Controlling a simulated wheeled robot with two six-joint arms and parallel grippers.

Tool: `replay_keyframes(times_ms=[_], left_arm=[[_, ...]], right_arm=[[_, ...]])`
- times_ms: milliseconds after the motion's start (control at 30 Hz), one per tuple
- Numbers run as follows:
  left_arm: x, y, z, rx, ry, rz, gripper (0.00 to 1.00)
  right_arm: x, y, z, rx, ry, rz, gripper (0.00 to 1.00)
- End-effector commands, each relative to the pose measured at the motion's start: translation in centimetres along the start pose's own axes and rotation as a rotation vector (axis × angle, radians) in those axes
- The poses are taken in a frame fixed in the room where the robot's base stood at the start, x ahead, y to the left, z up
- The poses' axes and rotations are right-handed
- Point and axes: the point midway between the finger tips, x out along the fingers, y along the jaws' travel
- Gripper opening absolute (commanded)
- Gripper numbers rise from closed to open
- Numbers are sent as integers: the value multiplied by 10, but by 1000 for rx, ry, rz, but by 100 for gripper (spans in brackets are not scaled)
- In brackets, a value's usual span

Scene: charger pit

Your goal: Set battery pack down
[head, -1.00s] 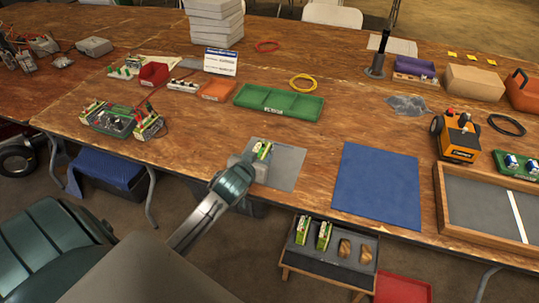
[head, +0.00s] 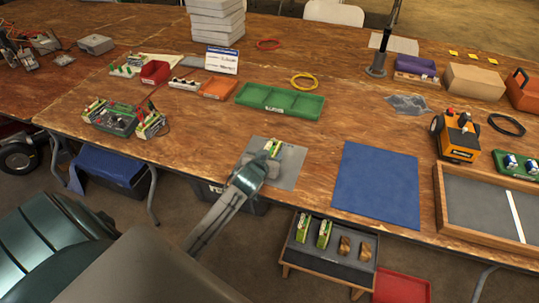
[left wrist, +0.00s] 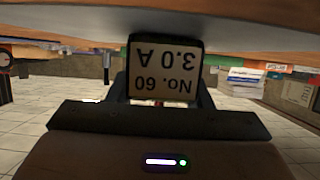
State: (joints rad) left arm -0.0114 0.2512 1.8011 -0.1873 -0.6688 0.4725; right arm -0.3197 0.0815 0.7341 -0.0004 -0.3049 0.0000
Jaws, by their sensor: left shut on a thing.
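The battery pack (head: 272,147), green and white on top, is held in my left gripper (head: 266,158) over the grey mat (head: 291,166) near the table's front edge. In the left wrist view the pack (left wrist: 163,72) fills the space ahead of the hand, and its label reads "No. 60 3.0 A" upside down. The fingers are mostly hidden there. I cannot tell whether the pack touches the mat. My right gripper is not in view.
A blue mat (head: 376,187) lies right of the grey one. A green tray (head: 280,101) stands behind. A charger with packs (head: 118,122) is at the left. A low stand (head: 326,262) below the table edge holds several packs. A wooden-framed tray (head: 480,197) is at the right.

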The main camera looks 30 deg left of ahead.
Motion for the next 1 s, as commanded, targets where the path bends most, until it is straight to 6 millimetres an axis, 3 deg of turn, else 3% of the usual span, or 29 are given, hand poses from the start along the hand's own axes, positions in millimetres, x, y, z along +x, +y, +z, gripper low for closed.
replay_keyframes(times_ms=[67,100,200,567,767,1000], left_arm=[[1,0,0,0,4,1,0],[1,0,2,0,0,0,51],[1,0,2,0,0,0,67],[-3,0,0,0,0,0,67],[-35,0,1,1,0,1,67],[-87,0,0,0,0,0,67]], right_arm=[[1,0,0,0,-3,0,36],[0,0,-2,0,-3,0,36],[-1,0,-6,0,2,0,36],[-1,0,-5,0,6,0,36],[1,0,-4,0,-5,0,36],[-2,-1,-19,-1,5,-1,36]])
